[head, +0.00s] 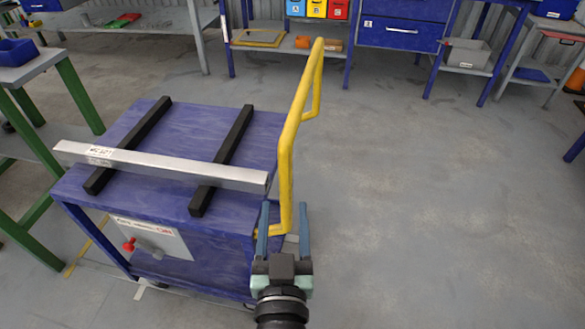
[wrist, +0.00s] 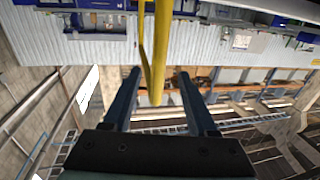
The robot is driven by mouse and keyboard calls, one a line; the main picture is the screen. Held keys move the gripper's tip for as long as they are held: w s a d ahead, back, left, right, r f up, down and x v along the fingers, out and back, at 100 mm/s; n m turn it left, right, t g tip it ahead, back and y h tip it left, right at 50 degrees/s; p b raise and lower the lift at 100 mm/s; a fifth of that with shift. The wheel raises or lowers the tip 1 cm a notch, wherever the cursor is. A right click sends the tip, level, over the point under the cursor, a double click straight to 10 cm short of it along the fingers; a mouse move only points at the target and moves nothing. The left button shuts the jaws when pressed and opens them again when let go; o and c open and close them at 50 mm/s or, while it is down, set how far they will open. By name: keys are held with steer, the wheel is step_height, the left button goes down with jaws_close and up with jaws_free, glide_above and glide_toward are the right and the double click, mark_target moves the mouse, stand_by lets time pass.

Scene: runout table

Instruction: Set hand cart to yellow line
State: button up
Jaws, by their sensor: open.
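The hand cart (head: 145,125) is a blue-topped cart with a yellow handle (head: 285,150) rising at its right side. A silver bar (head: 200,170) lies across two black strips on its top. My gripper (head: 284,206) is open at the cart's near right corner, its fingers on either side of the handle's lower part in the picture. In the wrist view the handle (wrist: 158,60) shows between the two open fingers (wrist: 160,85); contact cannot be told. A short stretch of yellow line (head: 88,247) shows on the floor left of the cart; the cart hides part of that floor.
A green-legged bench (head: 60,70) stands close on the cart's left. Blue workbenches and shelves with bins (head: 400,35) line the back. A white floor mark (head: 141,291) lies by the cart's near side. The grey floor (head: 430,200) to the right is clear.

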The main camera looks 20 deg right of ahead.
mark_target(286, 170)
steer(key=x, duration=1)
steer(key=shift+w+d, duration=0.1)
steer(key=shift+w, duration=0.1)
steer(key=shift+c, duration=0.2)
jaws_close()
stand_by(0.9)
